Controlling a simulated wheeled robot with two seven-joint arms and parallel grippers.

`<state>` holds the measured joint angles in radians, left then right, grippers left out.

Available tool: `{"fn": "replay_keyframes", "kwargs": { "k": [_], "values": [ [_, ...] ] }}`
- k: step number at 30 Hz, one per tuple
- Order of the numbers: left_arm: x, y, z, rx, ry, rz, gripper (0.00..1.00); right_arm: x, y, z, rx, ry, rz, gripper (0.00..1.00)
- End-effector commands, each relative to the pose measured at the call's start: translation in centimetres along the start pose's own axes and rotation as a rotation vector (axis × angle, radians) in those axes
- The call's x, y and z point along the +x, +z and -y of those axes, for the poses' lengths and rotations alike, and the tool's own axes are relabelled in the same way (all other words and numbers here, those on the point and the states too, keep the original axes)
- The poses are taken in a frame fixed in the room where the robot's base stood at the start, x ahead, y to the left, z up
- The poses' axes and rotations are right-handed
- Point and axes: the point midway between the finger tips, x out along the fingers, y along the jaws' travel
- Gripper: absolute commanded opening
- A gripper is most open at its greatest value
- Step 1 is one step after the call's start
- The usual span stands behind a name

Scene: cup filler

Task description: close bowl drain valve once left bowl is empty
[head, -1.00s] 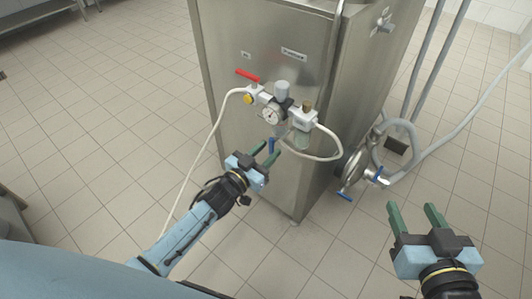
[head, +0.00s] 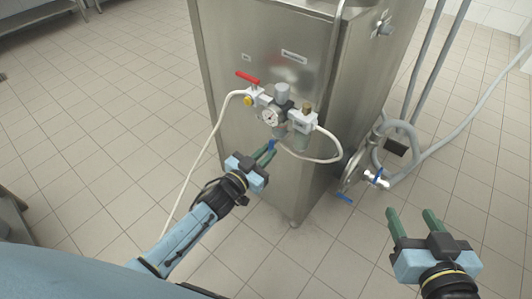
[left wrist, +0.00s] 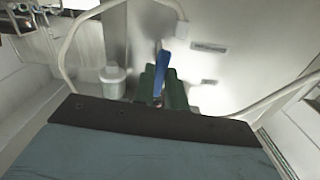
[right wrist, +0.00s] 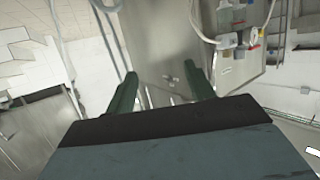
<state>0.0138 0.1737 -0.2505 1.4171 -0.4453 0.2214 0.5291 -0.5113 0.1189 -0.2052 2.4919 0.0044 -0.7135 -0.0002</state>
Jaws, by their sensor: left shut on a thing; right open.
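A small blue handle (head: 271,144) sits on the front of the steel cabinet, below the pressure gauge. My left gripper (head: 266,152) is shut on this handle. In the left wrist view the blue handle (left wrist: 162,68) stands between the green fingers, its upper part above them. Whether it is the bowl drain valve's handle I cannot tell. The bowls are not in view, so their contents are hidden. My right gripper (head: 411,214) is open and empty over the floor at the right. Its spread fingers also show in the right wrist view (right wrist: 163,85).
The steel cabinet (head: 240,125) carries a red lever (head: 247,77), a gauge (head: 270,118) and a white hose (head: 203,150). A pipe fitting with blue levers (head: 343,197) juts out on its right, near grey hoses (head: 412,132). The tiled floor is clear around my right gripper.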

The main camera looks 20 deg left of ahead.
Motion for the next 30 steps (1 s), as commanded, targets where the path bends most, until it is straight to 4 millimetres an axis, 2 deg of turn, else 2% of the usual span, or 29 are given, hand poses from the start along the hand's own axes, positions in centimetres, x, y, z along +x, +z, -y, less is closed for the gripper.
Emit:
{"fn": "replay_keyframes", "kwargs": {
  "k": [15,30],
  "values": [
    [-0.1,-0.2,0.9,0.440,0.000,0.002,0.00,-1.5,4.9,-1.0,0.001,0.026,0.295,0.54],
    [-0.1,-0.8,1.7,0.914,0.000,0.002,0.00,-2.8,7.2,-1.5,0.004,0.039,0.441,0.54]
  ]
}}
